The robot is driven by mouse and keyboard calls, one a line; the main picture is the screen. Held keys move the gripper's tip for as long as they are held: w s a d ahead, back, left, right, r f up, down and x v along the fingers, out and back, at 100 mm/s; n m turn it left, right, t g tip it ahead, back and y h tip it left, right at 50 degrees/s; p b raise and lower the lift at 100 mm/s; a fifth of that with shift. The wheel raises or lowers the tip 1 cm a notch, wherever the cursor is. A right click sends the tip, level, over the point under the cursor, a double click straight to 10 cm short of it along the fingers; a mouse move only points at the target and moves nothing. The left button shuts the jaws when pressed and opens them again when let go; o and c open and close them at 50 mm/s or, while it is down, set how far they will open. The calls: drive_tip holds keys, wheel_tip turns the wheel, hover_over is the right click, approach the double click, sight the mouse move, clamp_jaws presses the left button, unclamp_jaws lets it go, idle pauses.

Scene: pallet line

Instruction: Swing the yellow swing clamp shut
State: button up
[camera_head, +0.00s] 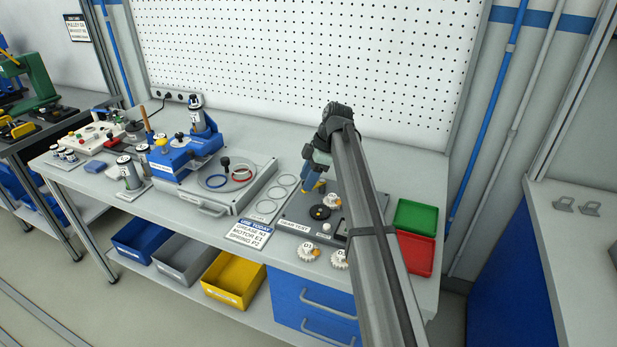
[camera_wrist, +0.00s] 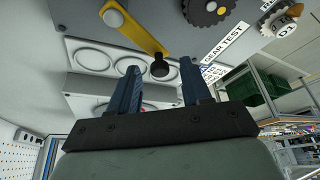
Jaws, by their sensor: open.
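The yellow swing clamp (camera_wrist: 142,36) is a flat arm on the grey gear test plate (camera_head: 291,217). Its pale round pivot cap is at one end and a black knob (camera_wrist: 163,69) at the other. The arm lies beside the black gear (camera_wrist: 205,11), not over it. My gripper (camera_wrist: 160,66) is open, its two blue fingers to either side of the knob in the wrist view; I cannot tell whether either touches it. In the head view a bit of the yellow clamp (camera_head: 319,186) shows by my gripper (camera_head: 310,183), and my arm hides part of the plate.
White gears (camera_head: 307,252) stand at the plate's front edge. Green (camera_head: 416,217) and red (camera_head: 416,253) trays are at the right. A blue-clamped fixture (camera_head: 185,150) stands at the left. A strip with ring outlines (camera_head: 264,206) borders the plate's left side.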

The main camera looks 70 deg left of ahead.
clamp_jaws()
idle(0.4)
